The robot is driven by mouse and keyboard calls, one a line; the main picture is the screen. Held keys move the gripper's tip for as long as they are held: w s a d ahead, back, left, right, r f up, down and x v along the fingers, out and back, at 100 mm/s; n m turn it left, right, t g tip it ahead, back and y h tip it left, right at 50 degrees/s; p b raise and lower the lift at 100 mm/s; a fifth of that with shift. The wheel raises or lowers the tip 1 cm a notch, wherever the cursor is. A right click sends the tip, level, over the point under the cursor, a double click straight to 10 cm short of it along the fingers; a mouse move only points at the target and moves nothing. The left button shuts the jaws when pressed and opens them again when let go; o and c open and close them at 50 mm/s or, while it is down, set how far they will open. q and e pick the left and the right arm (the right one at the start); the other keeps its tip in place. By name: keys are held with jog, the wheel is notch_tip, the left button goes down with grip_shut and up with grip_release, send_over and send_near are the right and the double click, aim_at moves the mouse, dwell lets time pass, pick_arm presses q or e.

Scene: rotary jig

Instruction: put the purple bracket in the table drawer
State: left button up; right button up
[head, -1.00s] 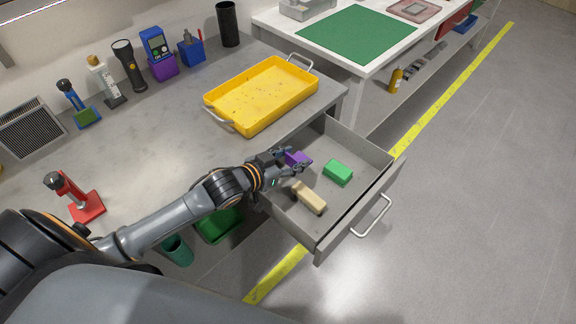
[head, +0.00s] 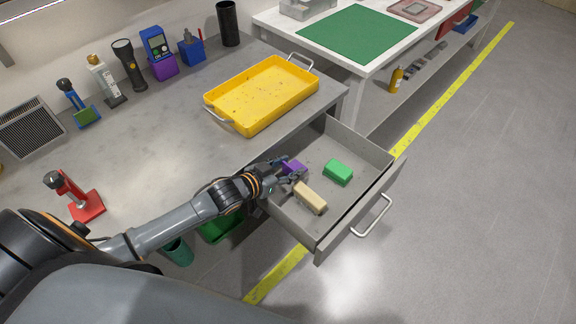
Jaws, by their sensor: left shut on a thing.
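The table drawer (head: 345,212) is pulled open at the table's front right. My left gripper (head: 287,174) reaches in over the drawer's left part and is shut on the purple bracket (head: 294,167). The gripper partly hides the bracket. Whether the bracket touches the drawer floor I cannot tell. My right gripper is not in the head view.
In the drawer lie a green block (head: 338,171), right of the bracket, and a tan block (head: 310,197), close in front of my gripper. A yellow tray (head: 262,95) stands on the table behind the drawer. A red stand (head: 75,196) is at the left.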

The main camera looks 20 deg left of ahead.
pick_arm(q)
jog(key=shift+s+f, duration=0.1)
jog(key=shift+f, duration=0.2)
jog(key=o, duration=0.9)
jog(key=shift+f, duration=0.15)
jog(key=shift+s, duration=0.1)
jog(key=shift+r, duration=0.3)
jog(key=p+v, duration=0.3)
jog(key=v, duration=0.1)
jog(key=p+v, duration=0.3)
jog(key=v, duration=0.1)
jog(key=r+p+v, duration=0.1)
jog(key=p+v, duration=0.2)
jog(key=v, duration=0.1)
jog(key=shift+p, duration=0.3)
